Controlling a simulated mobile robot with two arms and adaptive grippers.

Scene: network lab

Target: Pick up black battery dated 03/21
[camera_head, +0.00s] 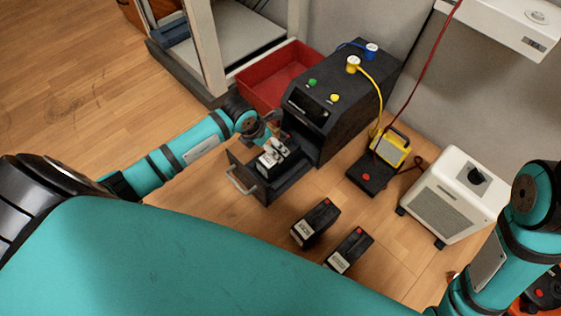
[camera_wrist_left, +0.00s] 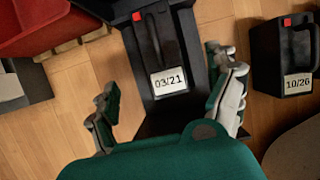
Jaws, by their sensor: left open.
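The black battery labelled 03/21 (camera_wrist_left: 160,42) shows in the left wrist view, with a red terminal, a handle and a white label. It sits in the pulled-out drawer of the black machine (camera_head: 335,110). In the head view my gripper largely hides it. My left gripper (camera_wrist_left: 168,98) is open, its two fingers spread to either side of the battery's label end, and it holds nothing. In the head view the left gripper (camera_head: 274,154) is over the drawer (camera_head: 262,188). My right gripper is out of view; only part of that arm shows at the right.
A battery labelled 10/26 (camera_wrist_left: 284,50) lies right of the drawer. Two black batteries (camera_head: 316,223) (camera_head: 349,251) stand on the floor. A red bin (camera_head: 270,78) is behind the drawer.

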